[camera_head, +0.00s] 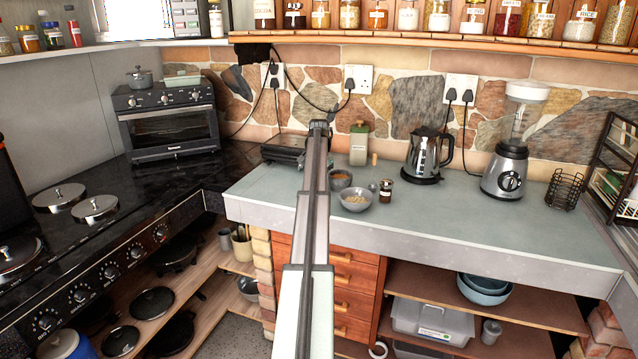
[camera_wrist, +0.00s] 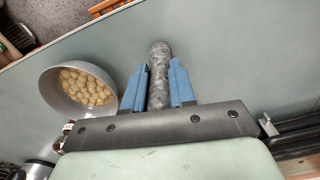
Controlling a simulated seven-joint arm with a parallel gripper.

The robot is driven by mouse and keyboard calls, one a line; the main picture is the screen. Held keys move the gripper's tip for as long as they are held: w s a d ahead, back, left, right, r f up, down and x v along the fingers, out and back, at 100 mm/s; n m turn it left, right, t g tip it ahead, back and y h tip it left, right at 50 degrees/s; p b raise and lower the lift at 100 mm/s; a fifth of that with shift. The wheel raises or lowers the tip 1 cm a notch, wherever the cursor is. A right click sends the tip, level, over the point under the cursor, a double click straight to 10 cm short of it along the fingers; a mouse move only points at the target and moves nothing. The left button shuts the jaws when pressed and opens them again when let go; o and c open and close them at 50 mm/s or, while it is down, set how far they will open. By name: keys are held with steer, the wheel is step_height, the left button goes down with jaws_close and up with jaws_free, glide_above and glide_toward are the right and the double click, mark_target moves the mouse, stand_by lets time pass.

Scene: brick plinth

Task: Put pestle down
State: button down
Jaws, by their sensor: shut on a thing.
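My gripper (camera_wrist: 159,85) shows in the wrist view, its blue fingers shut on the pestle (camera_wrist: 159,60). The pestle is a mottled grey, rounded stone rod that sticks out beyond the fingers, over the grey-green countertop (camera_wrist: 225,45). Whether it touches the counter, I cannot tell. A metal bowl of round beige pieces (camera_wrist: 85,88) is just left of the fingers, apart from the pestle. In the head view my arm crosses the counter, and I cannot make out the gripper or the pestle there.
On the countertop (camera_head: 470,210) stand the metal bowl (camera_head: 356,200), a dark bowl (camera_head: 340,180), a small jar (camera_head: 385,190), a bottle (camera_head: 359,145), a kettle (camera_head: 427,155) and a blender (camera_head: 510,160). A dark grill (camera_head: 285,148) is at left. The front right counter is clear.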

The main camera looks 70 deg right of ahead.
steer(key=shift+f, duration=0.1)
steer(key=c, duration=0.9)
jaws_free()
step_height(320, 180, up, 12)
steer(key=shift+r, duration=0.15)
